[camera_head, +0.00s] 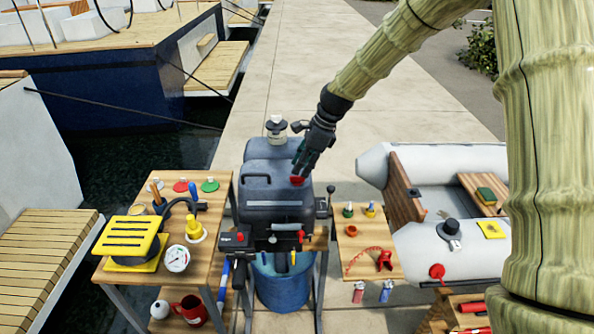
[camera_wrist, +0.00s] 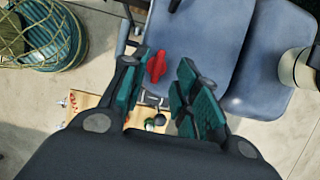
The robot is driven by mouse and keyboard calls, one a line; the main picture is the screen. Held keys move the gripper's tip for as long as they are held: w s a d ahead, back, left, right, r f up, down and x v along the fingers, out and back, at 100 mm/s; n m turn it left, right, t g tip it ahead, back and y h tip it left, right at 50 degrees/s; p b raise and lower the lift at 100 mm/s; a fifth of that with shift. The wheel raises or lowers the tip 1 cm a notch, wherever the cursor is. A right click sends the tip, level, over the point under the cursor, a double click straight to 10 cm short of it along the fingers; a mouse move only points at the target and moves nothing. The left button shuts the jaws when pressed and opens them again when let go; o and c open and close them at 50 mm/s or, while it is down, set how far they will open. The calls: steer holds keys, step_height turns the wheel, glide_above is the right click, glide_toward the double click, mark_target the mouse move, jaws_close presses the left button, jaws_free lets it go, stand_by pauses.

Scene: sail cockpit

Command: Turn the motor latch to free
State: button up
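The outboard motor (camera_head: 262,195) has a dark grey-blue cowl and is mounted over a blue bucket. A small red piece (camera_head: 297,181), which looks like the motor latch, sits at the right side of the cowl. My gripper (camera_head: 302,166) is just above and behind it, pointing down. In the wrist view my gripper (camera_wrist: 168,84) is open, with teal finger pads apart. The red latch (camera_wrist: 157,66) shows between the fingers, close to the left one. I cannot tell whether a finger touches it. Nothing is held.
A wooden table (camera_head: 215,238) with a yellow foot pump (camera_head: 130,238) and a gauge stands left. A small wooden board (camera_head: 358,240) with small parts and an inflatable dinghy (camera_head: 455,245) are at right. The blue bucket (camera_head: 283,285) is below the motor. Open pavement lies behind.

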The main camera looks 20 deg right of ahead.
mark_target(297, 179)
steer(key=shift+p+x, duration=0.35)
steer(key=shift+x, duration=1.5)
steer(key=shift+s+a, duration=0.1)
jaws_close()
